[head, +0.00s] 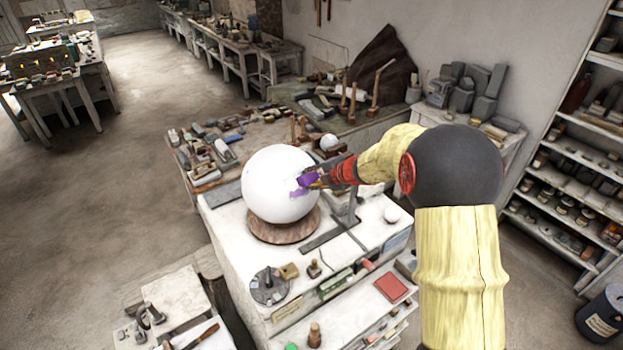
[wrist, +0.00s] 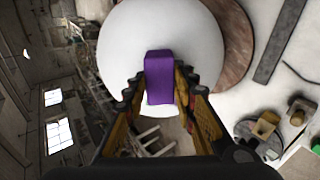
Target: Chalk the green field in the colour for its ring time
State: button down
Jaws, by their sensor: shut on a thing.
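A large white plaster sphere (head: 275,185) stands on a round brown wooden base (head: 284,230) on the white bench. My gripper (head: 318,178) is at the sphere's right side, shut on a purple chalk block (wrist: 160,75). In the wrist view the sphere (wrist: 200,35) fills the space beyond the block, and the block's far end appears at its surface. Whether it touches cannot be told. A purple patch (head: 298,193) shows on the sphere just left of the gripper in the head view. No green field shows on the visible side of the sphere.
On the bench's front are a grey disc with a peg (head: 269,285), a green block (head: 337,281) and a red pad (head: 391,287). Tool-covered tables stand behind; open floor (head: 100,200) lies left.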

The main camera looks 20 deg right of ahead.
jog(key=shift+s+a+b, duration=0.1)
jog(key=shift+s+a, duration=0.2)
jog(key=shift+a, duration=0.3)
jog(key=shift+s+a+b, duration=0.15)
jog(key=shift+s+a, duration=0.1)
jog(key=shift+a, duration=0.35)
jog(key=shift+s+a+b, duration=0.1)
jog(key=shift+s+a, duration=0.2)
jog(key=shift+a, duration=0.3)
jog(key=shift+d, duration=0.15)
jog(key=shift+w+d+p, duration=0.2)
jog(key=shift+w+d, duration=0.25)
jog(key=shift+d, duration=0.45)
jog(key=shift+w+d+p, duration=0.2)
jog(key=shift+w+d, duration=0.25)
jog(key=shift+d, duration=0.4)
jog(key=shift+s+a+b, duration=0.15)
jog(key=shift+s+a, duration=0.15)
jog(key=shift+a, duration=0.35)
jog(key=shift+s+a+b, duration=0.1)
jog(key=shift+s+a, duration=0.2)
jog(key=shift+a, duration=0.3)
jog(key=shift+s+a+b, duration=0.15)
jog(key=shift+s+a, duration=0.15)
jog(key=shift+a, duration=0.35)
jog(key=shift+d, duration=0.1)
jog(key=shift+d+r+p, duration=0.25)
jog(key=shift+d, duration=0.3)
jog(key=shift+d+r+p, duration=0.2)
jog(key=shift+d, duration=0.35)
